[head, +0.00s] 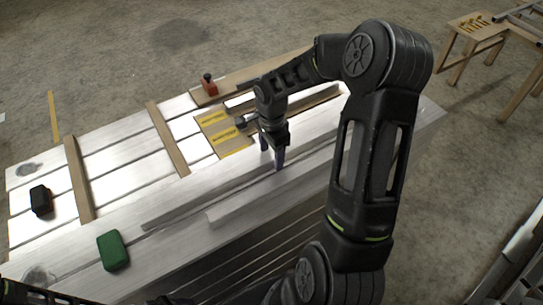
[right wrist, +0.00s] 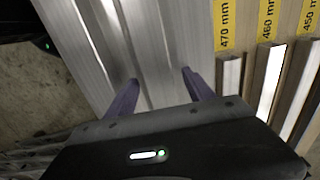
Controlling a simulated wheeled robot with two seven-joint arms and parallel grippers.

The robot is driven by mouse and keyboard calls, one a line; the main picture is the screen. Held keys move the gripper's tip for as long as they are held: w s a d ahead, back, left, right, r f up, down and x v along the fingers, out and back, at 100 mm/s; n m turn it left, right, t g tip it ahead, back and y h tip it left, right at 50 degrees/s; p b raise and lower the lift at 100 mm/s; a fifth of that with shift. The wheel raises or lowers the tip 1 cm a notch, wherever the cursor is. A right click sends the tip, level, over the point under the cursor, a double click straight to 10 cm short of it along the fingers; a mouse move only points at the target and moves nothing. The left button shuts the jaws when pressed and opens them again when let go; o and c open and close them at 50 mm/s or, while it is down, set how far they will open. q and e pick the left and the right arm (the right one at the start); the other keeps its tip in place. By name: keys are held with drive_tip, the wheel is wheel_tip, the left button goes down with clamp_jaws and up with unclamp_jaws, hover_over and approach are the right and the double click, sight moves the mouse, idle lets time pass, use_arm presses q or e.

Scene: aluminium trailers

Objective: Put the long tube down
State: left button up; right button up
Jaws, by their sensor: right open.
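Long aluminium tubes lie along the near part of the silver worktop. One long tube (head: 186,206) runs from the left of centre toward my right gripper, and another bar (head: 238,206) lies nearer to me, roughly parallel. My right gripper (head: 271,158) points down over them with its two purple fingers apart. In the right wrist view the open fingers (right wrist: 158,92) stand over a pale ridged aluminium surface (right wrist: 125,45); I cannot tell whether they touch it. Nothing is seen clamped between them. My left gripper is not in view.
A wooden rack with yellow labels (head: 226,135) sits behind the gripper; its labels read 470, 460 and 450 mm. A green block (head: 113,250), a black block (head: 41,200) and a red-orange object (head: 209,86) stand on the worktop. Wooden strips (head: 78,180) cross its left part.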

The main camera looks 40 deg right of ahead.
drive_tip(key=shift+f, duration=0.25)
idle(0.4)
clamp_jaws()
idle(0.5)
drive_tip(key=shift+r, duration=0.1)
idle(0.7)
